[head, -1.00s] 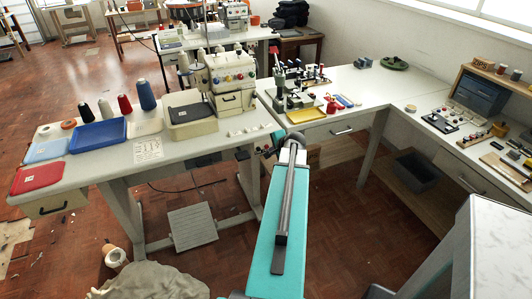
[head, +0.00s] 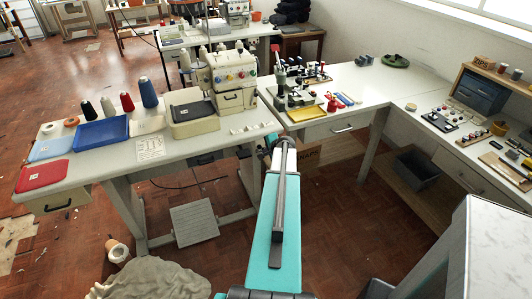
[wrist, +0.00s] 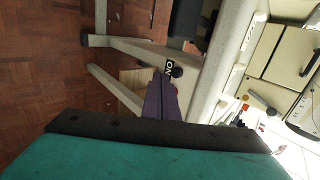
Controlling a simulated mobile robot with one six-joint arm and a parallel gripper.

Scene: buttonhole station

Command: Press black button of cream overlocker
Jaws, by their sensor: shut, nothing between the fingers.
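The cream overlocker (head: 249,72) stands near the right end of the left table in the head view, with a row of coloured dials and a black-handled front panel. A cream panel with a black handle (wrist: 288,50), apparently its front, shows at the right of the wrist view. I cannot pick out its black button for certain. My gripper (wrist: 160,97) shows as purple fingers, shut and empty, over the table's edge in the wrist view. In the head view my arm reaches forward, its end by the table's right front corner, apart from the overlocker and lower than it.
The left table (head: 105,167) carries a blue tray (head: 100,134), a red pad (head: 42,176), thread cones and a cream bin (head: 193,127). A second table (head: 345,82) with small tools stands right of the overlocker. A foot pedal (head: 195,221) lies on the floor below. Another cream machine stands behind.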

